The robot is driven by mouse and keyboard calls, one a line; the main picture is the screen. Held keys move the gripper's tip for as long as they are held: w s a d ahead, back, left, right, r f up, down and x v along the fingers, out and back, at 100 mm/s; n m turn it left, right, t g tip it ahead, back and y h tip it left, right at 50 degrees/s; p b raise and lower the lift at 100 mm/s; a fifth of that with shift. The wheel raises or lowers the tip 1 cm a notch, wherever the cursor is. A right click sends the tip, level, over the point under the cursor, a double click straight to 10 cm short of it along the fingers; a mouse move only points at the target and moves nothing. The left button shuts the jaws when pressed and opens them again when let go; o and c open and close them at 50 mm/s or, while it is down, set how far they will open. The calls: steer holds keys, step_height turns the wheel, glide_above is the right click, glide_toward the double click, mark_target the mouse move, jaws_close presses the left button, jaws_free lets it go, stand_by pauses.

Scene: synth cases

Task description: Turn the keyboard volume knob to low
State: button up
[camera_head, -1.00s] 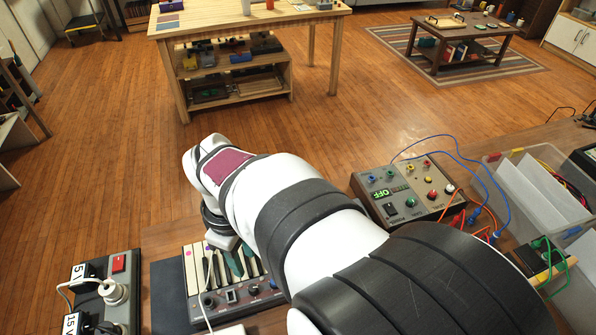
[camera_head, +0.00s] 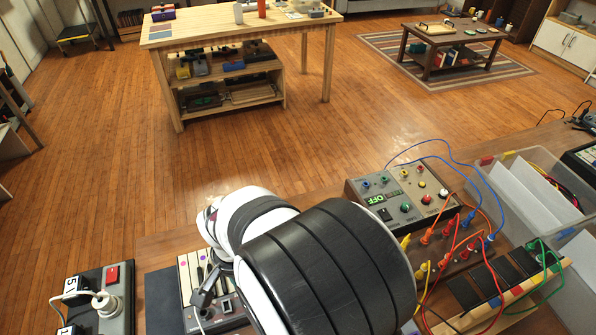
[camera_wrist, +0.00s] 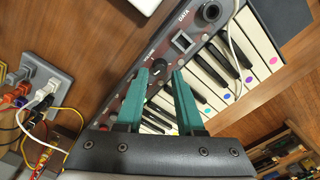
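The keyboard (camera_head: 187,270) lies on the bench, partly covered by my arm in the head view. In the wrist view its brown control panel (camera_wrist: 133,72) and keys (camera_wrist: 215,84) run diagonally. A small dark knob (camera_wrist: 158,66) sits on the panel beside small lettering that looks like a volume label. A larger knob (camera_wrist: 210,12) is next to the "DATA" label. My gripper (camera_wrist: 159,72) has two teal fingers spread apart, with the small knob showing between their tips. Nothing is held. I cannot tell the height of the tips above the knob or the knob's setting.
A white cable (camera_wrist: 232,45) crosses the keyboard. A power supply reading OFF (camera_head: 403,195) stands to the right, with several coloured leads nearby. A clear bin (camera_head: 545,185) is farther right.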

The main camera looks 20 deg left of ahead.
steer(key=shift+f, duration=1.35)
jaws_close()
steer(key=n, duration=0.5)
steer(key=shift+n, duration=0.3)
steer(key=n, duration=0.5)
steer(key=shift+n, duration=0.3)
